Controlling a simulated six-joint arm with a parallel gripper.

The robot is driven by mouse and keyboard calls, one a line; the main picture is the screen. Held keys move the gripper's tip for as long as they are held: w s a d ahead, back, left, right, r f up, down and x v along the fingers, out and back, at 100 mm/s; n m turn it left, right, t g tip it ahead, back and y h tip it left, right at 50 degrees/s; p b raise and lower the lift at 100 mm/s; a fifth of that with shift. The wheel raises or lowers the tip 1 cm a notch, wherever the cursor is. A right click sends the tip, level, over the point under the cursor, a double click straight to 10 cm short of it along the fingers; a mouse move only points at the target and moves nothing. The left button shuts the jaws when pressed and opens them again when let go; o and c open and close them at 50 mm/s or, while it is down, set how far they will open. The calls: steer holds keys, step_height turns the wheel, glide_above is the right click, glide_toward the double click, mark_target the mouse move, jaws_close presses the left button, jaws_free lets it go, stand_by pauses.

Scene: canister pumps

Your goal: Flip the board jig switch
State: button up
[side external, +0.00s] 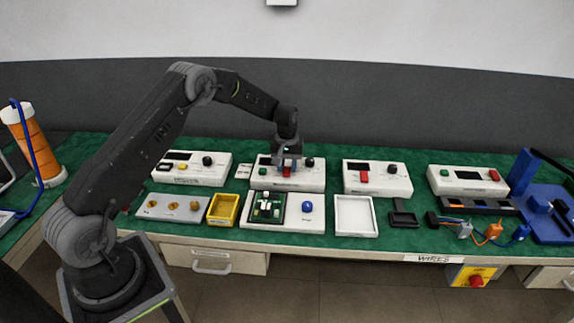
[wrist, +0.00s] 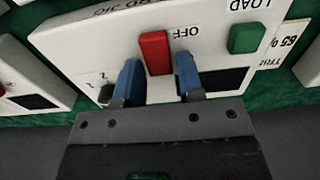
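The board jig box (side external: 313,184) is a white panel with a red rocker switch, a green button and a dark display. My gripper (side external: 287,158) points down over it from behind in the side view. In the wrist view the red switch (wrist: 154,52) lies between the two blue fingertips of my gripper (wrist: 158,72), with a word like "OFF" printed beside it. The fingers are apart and a small gap shows on each side of the switch. Whether they touch the panel I cannot tell. The green button (wrist: 245,38), marked LOAD, is to the right.
Similar white panels stand at left (side external: 218,165) and right (side external: 377,188). In front are a base with a green board (side external: 268,208) and blue knob (side external: 307,206), a yellow bin (side external: 223,209) and a white tray (side external: 356,232). Green mat (side external: 400,240) shows between them.

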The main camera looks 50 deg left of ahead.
mark_target(286, 173)
steer(key=c, duration=0.6)
steer(key=shift+s+d+t+y, duration=0.1)
steer(key=shift+t+y, duration=0.5)
steer(key=o, duration=0.9)
steer(key=shift+o, duration=0.2)
steer(key=shift+r, duration=0.2)
step_height(286, 173, up, 13)
steer(key=s+d, duration=0.1)
steer(key=shift+s+d+r, duration=0.2)
steer(key=shift+s+d, duration=0.05)
